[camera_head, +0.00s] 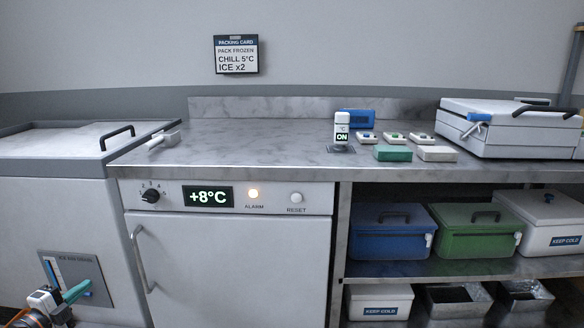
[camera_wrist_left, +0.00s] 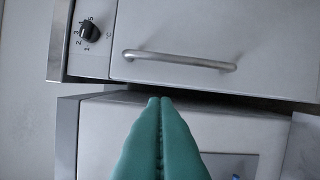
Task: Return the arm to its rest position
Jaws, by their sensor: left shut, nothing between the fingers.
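My left gripper (camera_head: 77,291) is at the lower left of the head view, in front of the chest freezer's panel. Its green fingers also fill the lower middle of the left wrist view (camera_wrist_left: 159,104), with their tips together and nothing between them. In the wrist view the fingers point toward the gap between the fridge (camera_wrist_left: 250,35) and the freezer front. The fingers hide part of the freezer front there. My right gripper is in neither view.
The chest freezer (camera_head: 60,140) stands at left, beside the fridge (camera_head: 235,260) with its long door handle (camera_head: 141,260). The steel counter (camera_head: 240,150) carries a white device, small boxes and a large white case (camera_head: 510,125). Bins stand on the shelf (camera_head: 460,268) below. The counter's left half is mostly clear.

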